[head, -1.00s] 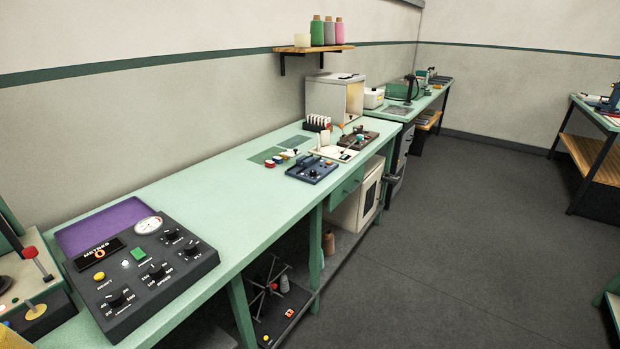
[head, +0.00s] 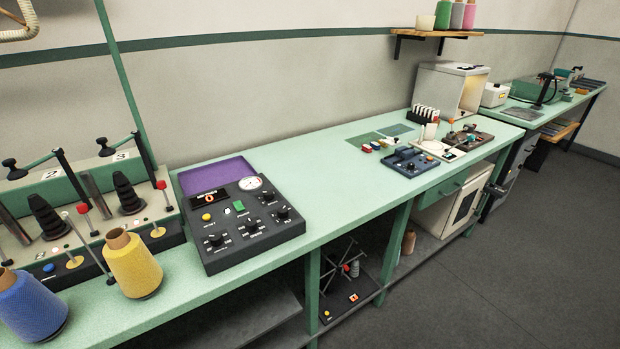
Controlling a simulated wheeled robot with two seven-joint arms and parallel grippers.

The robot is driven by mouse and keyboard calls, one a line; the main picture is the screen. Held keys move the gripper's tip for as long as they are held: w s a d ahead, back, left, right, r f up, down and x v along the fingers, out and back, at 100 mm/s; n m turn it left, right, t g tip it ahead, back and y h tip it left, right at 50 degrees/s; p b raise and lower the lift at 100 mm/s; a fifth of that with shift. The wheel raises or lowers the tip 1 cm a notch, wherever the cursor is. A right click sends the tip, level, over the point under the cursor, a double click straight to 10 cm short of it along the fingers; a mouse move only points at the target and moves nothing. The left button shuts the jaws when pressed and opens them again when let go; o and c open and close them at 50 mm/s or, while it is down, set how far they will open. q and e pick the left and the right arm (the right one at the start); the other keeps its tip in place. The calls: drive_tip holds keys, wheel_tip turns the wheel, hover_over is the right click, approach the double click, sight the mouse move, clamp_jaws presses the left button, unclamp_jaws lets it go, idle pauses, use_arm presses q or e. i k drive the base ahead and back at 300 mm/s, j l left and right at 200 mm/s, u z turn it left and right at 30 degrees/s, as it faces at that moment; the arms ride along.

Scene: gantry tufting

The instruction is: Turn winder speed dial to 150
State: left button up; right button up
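A dark control box (head: 262,240) with a purple panel (head: 217,174) along its back edge sits on the green bench in the head view. It carries several black dials with white markings, a yellow button, a green button, a round white gauge (head: 251,183) and a small display (head: 209,199) with an orange digit. One dial (head: 251,224) is at the middle of the front row, between a front-left dial (head: 215,240) and a right dial (head: 283,213). Their labels and settings are too small to read. Neither of my grippers is in view.
A yellow yarn cone (head: 134,265) and a blue cone (head: 30,306) stand left of the box, before a spindle machine. A blue device (head: 409,162) sits further right. The bench top between it and the box is clear. A shelf (head: 250,315) runs below.

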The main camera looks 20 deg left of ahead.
sight(251, 223)
drive_tip(key=u, duration=1.15)
drive_tip(key=l, duration=0.7)
drive_tip(key=i, duration=0.05)
